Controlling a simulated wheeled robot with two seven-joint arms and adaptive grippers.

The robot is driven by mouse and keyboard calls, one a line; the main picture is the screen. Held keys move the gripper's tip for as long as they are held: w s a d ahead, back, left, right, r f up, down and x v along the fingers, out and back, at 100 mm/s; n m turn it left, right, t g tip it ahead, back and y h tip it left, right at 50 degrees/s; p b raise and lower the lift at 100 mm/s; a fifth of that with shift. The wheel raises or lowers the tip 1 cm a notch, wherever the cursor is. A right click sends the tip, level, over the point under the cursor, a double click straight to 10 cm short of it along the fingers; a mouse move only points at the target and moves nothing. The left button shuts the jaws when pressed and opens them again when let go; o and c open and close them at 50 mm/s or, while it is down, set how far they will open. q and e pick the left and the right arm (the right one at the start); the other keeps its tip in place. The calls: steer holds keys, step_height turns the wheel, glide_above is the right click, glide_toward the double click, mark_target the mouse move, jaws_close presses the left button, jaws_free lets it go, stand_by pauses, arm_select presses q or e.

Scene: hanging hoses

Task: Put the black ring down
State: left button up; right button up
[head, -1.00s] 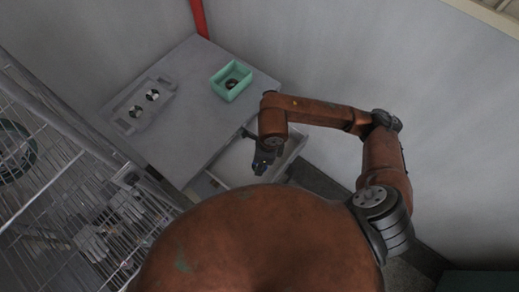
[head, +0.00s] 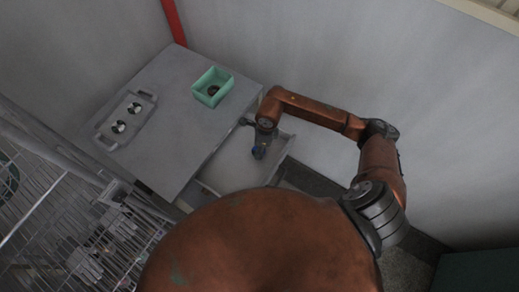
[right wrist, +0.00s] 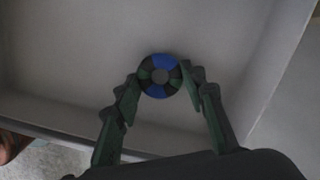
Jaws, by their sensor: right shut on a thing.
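My right gripper (head: 259,153) hangs over the open drawer (head: 230,172) of the grey cabinet in the head view. In the right wrist view, its two fingers (right wrist: 159,84) are shut on a round ring, the black ring (right wrist: 146,86), which has dark segments, blue patches at top and bottom, and a grey centre. The pale drawer floor (right wrist: 60,70) lies behind the ring. I cannot tell how far the ring is above it. In the head view the ring is only a small blue-dark spot at the fingertips. My left gripper is out of view.
A wire rack (head: 75,215) is at left. A red post (head: 174,22) rises behind. The drawer floor around the ring looks clear.

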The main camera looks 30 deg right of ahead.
steer(key=shift+f, duration=0.7)
steer(key=shift+f, duration=0.1)
steer(key=o, duration=1)
steer(key=r, duration=0.8)
steer(key=d+r, duration=0.1)
steer(key=r, duration=0.3)
steer(key=shift+s+d+r, duration=0.1)
steer(key=shift+s, duration=0.25)
